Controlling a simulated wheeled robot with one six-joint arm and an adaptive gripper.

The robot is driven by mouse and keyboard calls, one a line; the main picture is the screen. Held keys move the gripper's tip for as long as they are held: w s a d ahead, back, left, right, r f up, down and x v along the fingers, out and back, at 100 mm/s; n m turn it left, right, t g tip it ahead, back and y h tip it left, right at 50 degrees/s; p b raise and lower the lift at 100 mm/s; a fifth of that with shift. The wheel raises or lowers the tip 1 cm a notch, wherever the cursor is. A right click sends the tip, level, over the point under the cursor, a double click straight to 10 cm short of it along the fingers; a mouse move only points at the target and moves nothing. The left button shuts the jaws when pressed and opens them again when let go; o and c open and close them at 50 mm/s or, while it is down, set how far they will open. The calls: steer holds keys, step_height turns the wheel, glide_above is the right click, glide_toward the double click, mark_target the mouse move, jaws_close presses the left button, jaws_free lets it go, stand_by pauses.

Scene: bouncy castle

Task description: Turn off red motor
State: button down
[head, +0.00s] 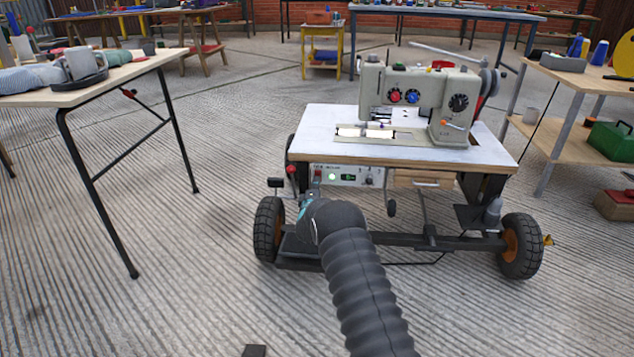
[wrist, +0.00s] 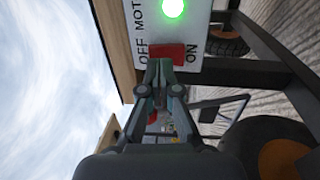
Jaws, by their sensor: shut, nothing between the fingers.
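The red motor switch (wrist: 168,51) is a red rocker on a white control panel (wrist: 208,12), between the printed words OFF and ON. A green light (wrist: 173,8) glows on the panel. My gripper (wrist: 158,64) is shut and empty, its fingertips right at the switch and overlapping its lower edge in the wrist view; I cannot tell whether they touch. In the head view the panel (head: 352,176) hangs under the front edge of the sewing machine table, with the red switch (head: 318,173) at its left end. My arm hides most of my gripper there.
A sewing machine (head: 420,95) stands on the wheeled table (head: 318,123). A red-knobbed lever (head: 291,171) is just left of the panel. Black wheels (head: 268,228) flank my arm's end. A folding table (head: 110,90) stands left; open floor lies between.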

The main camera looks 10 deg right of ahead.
steer(key=shift+x, duration=0.85)
steer(key=shift+r, duration=0.1)
